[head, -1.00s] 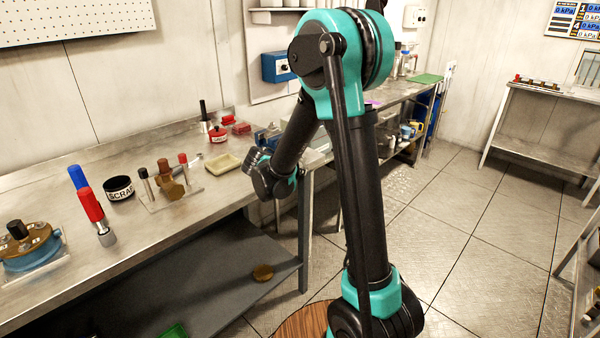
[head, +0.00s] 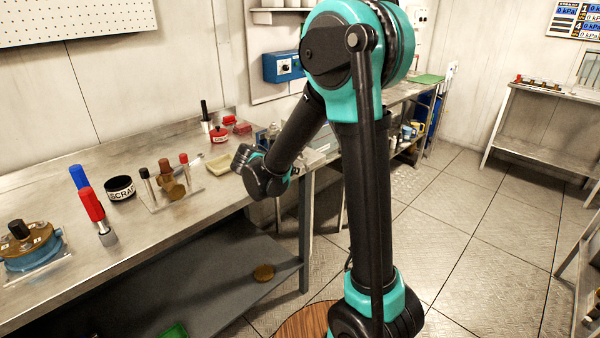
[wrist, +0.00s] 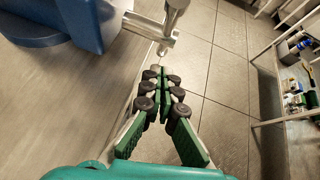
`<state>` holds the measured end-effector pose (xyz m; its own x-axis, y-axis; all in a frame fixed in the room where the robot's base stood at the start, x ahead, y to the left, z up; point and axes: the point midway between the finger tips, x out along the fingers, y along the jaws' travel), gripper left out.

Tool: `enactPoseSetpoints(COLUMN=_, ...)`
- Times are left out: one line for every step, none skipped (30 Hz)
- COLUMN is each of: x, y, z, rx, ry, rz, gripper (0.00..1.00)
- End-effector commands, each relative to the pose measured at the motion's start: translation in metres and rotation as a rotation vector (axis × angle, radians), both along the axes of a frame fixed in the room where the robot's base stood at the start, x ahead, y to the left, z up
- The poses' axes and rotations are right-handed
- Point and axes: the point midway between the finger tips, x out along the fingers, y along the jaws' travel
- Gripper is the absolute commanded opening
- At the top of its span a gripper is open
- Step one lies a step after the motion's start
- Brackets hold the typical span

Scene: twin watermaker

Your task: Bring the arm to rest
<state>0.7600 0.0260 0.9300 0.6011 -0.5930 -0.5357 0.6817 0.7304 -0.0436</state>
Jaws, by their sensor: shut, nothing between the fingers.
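My arm stands in the middle of the head view, teal and black, its forearm bent down to the left. My gripper (wrist: 162,78) shows in the wrist view with its green fingers and dark pads together and nothing between them. In the head view the dark end of the arm hangs at the bench's right end; whether the fingers show there I cannot tell. In the wrist view a metal fitting (wrist: 150,30) and a blue body (wrist: 40,25) lie near the fingertips; their distance I cannot tell.
The steel workbench (head: 150,255) holds a blue valve-like part (head: 35,255), red and blue handled tools (head: 92,205), a black SCRAP bowl (head: 120,188), a small stand with knobs (head: 185,195) and a cream tray (head: 219,163). Open tiled floor (head: 460,215) lies right of my arm. A shelf table (head: 540,150) stands farther right.

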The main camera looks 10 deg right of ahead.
Motion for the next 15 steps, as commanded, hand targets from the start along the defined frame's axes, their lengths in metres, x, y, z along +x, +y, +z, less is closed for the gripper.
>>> enactPoseSetpoints(x=-0.007, y=0.008, z=0.006, rx=0.000, ry=0.000, rz=0.004, gripper=0.00)
enactPoseSetpoints(x=-0.011, y=0.011, z=0.010, rx=0.000, ry=0.000, rz=0.004, gripper=0.00)
enactPoseSetpoints(x=-0.016, y=0.017, z=0.014, rx=0.000, ry=0.000, rz=0.005, gripper=0.00)
enactPoseSetpoints(x=-0.019, y=0.020, z=0.017, rx=0.000, ry=0.000, rz=0.004, gripper=0.00)
enactPoseSetpoints(x=-0.023, y=0.023, z=0.020, rx=0.000, ry=0.000, rz=0.004, gripper=0.00)
enactPoseSetpoints(x=-0.027, y=0.027, z=0.024, rx=0.001, ry=0.000, rz=0.003, gripper=0.00)
enactPoseSetpoints(x=-0.030, y=0.029, z=0.026, rx=0.000, ry=0.000, rz=0.004, gripper=0.00)
enactPoseSetpoints(x=-0.032, y=0.032, z=0.028, rx=0.000, ry=0.000, rz=0.004, gripper=0.00)
enactPoseSetpoints(x=-0.035, y=0.035, z=0.031, rx=0.000, ry=0.001, rz=0.003, gripper=0.00)
enactPoseSetpoints(x=-0.037, y=0.037, z=0.033, rx=0.000, ry=0.000, rz=0.002, gripper=0.00)
enactPoseSetpoints(x=-0.039, y=0.038, z=0.034, rx=0.000, ry=-0.001, rz=0.002, gripper=0.00)
enactPoseSetpoints(x=-0.040, y=0.040, z=0.036, rx=0.000, ry=-0.001, rz=0.002, gripper=0.00)
enactPoseSetpoints(x=-0.042, y=0.041, z=0.037, rx=0.001, ry=-0.001, rz=0.000, gripper=0.00)
enactPoseSetpoints(x=-0.043, y=0.041, z=0.037, rx=0.004, ry=-0.002, rz=-0.003, gripper=0.00)
enactPoseSetpoints(x=-0.045, y=0.039, z=0.037, rx=0.017, ry=-0.005, rz=-0.013, gripper=0.00)
